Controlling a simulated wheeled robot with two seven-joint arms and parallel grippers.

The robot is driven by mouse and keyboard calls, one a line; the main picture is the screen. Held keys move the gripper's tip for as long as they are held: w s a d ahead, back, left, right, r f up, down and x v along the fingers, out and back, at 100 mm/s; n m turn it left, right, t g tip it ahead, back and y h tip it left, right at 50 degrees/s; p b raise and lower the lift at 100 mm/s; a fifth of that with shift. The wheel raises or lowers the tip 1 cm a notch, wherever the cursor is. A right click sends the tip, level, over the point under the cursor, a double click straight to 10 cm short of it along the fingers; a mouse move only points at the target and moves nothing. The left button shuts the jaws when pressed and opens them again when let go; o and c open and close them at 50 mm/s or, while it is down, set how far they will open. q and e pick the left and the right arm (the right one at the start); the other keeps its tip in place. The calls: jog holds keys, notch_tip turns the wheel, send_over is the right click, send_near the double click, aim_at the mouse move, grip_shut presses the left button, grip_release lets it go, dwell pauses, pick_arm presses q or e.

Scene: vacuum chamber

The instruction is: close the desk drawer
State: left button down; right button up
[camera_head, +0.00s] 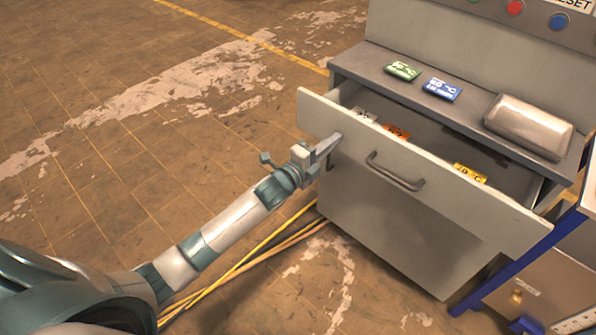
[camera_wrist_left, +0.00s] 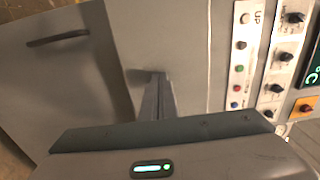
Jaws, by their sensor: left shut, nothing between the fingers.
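The desk drawer (camera_head: 440,196) stands pulled open, its light grey front angled across the right half of the head view. A dark bar handle (camera_head: 395,172) is on its front. Several cards lie inside, among them an orange one (camera_head: 396,132) and a yellow one (camera_head: 469,173). My left gripper (camera_head: 330,146) is shut and empty, close to the drawer front, left of the handle. Whether it touches is unclear. In the left wrist view its closed fingers (camera_wrist_left: 157,97) point at a grey surface, with a dark handle (camera_wrist_left: 58,39) at upper left. My right gripper is out of view.
The desktop above the drawer holds a green card (camera_head: 403,70), a blue card (camera_head: 441,89) and a metal case (camera_head: 528,125). A blue-framed unit (camera_head: 520,265) stands at lower right. Yellow cables (camera_head: 245,262) lie on the floor. The floor at left is open.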

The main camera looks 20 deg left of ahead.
pick_arm(q)
jog(key=b+x, duration=0.1)
jog(key=x, duration=0.5)
jog(key=shift+w+d+f+b, duration=0.1)
jog(key=shift+w+f+b, duration=0.05)
jog(key=shift+w+b, duration=0.2)
jog(key=b+x, duration=0.2)
jog(key=x, duration=0.4)
jog(key=shift+w+d, duration=0.1)
jog(key=shift+w, duration=0.1)
jog(key=shift+w+d, duration=0.1)
jog(key=shift+w, duration=0.2)
jog(key=shift+r, duration=0.35)
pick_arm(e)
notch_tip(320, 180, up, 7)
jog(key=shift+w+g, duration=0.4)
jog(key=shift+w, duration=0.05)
